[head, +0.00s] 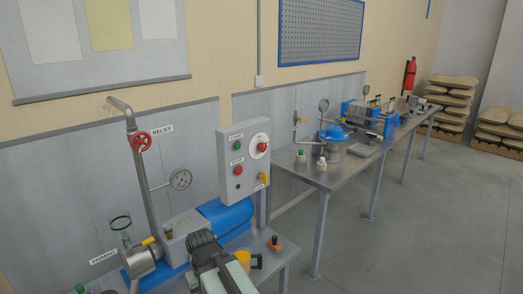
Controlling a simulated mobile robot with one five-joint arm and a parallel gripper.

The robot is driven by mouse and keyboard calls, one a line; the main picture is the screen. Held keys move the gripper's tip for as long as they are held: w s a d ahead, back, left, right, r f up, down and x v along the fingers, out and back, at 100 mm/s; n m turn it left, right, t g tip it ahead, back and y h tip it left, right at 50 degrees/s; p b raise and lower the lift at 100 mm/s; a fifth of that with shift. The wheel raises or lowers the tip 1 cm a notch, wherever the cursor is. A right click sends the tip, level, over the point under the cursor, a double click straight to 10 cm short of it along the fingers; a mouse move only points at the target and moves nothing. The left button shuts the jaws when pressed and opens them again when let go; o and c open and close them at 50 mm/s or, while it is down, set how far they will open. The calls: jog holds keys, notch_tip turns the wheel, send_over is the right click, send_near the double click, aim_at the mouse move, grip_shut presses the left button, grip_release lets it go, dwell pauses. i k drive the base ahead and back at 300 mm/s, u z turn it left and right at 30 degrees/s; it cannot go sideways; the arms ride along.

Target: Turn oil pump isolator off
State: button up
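A light grey control panel (244,165) stands on a post behind the blue-and-grey pump. On it are a green button (237,144), a red button (238,170) under a STOP label, and a red knob (262,147) on a white round plate. A small yellow-orange part (263,178) sits at the panel's lower right. Which of these is the oil pump isolator I cannot tell, as the labels are too small. My gripper (203,243), dark, is at the bottom centre, in front of the pump and below the panel, apart from it. Its fingers are not clear.
The pump's blue motor (224,218) is beside my arm. A red RELIEF handwheel (140,141) and a gauge (180,179) are at left. A yellow cup (243,257) and an orange block with a black knob (275,243) are near the bench edge. Open floor (400,235) lies right.

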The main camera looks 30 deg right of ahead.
aim_at(263, 147)
jog(key=u, duration=0.05)
jog(key=i, duration=0.95)
jog(key=z, duration=0.05)
